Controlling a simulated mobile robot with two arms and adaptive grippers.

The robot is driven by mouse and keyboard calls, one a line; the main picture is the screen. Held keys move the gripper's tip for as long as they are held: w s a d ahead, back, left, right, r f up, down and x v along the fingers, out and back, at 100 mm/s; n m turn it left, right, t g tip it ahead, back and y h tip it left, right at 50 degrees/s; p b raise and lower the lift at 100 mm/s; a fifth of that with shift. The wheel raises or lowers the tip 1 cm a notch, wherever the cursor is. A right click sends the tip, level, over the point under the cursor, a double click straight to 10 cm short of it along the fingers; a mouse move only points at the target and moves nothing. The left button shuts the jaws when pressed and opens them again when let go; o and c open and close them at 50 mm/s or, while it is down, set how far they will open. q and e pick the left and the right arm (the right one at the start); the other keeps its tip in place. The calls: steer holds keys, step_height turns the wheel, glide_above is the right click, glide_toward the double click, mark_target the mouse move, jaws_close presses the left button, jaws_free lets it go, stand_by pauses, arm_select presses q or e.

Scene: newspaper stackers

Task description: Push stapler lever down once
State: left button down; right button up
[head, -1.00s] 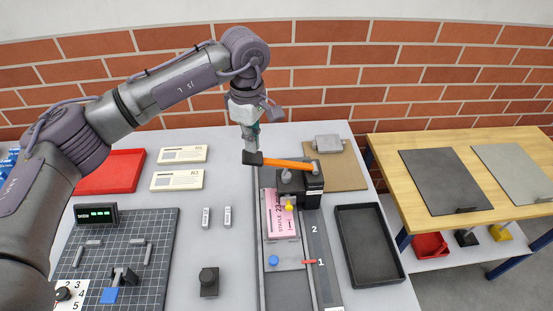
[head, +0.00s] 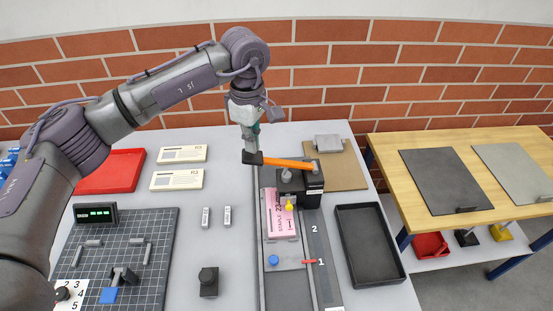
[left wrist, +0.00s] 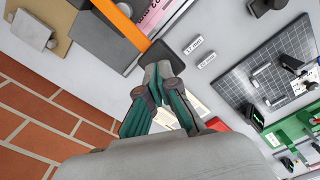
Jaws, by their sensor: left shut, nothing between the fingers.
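The stapler (head: 312,184) is a black block at the back of the channel on the grey table. Its orange lever (head: 285,162) reaches out to the left and ends in a black cap (head: 252,158). My left gripper (head: 251,149) points down at this cap with its fingers shut and empty. In the left wrist view the fingertips (left wrist: 158,72) meet or overlap the black cap (left wrist: 147,57); firm contact cannot be told. A pink stack (head: 281,218) lies in the channel in front of the stapler. My right gripper is not in view.
A black tray (head: 372,212) stands to the right. Two cream cards (head: 177,180), a red tray (head: 112,160) and a dark gridded board (head: 150,225) lie to the left. A brick wall rises behind.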

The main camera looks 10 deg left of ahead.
mark_target(253, 155)
arm_select(q)
steer(key=shift+f+b, duration=2.3)
steer(key=shift+f, duration=0.5)
steer(key=shift+r, duration=0.25)
steer(key=shift+r+p, duration=0.75)
steer(key=shift+r, duration=0.5)
steer(key=shift+r+p, duration=1.7)
steer(key=shift+r, duration=2)
steer(key=shift+f, duration=0.1)
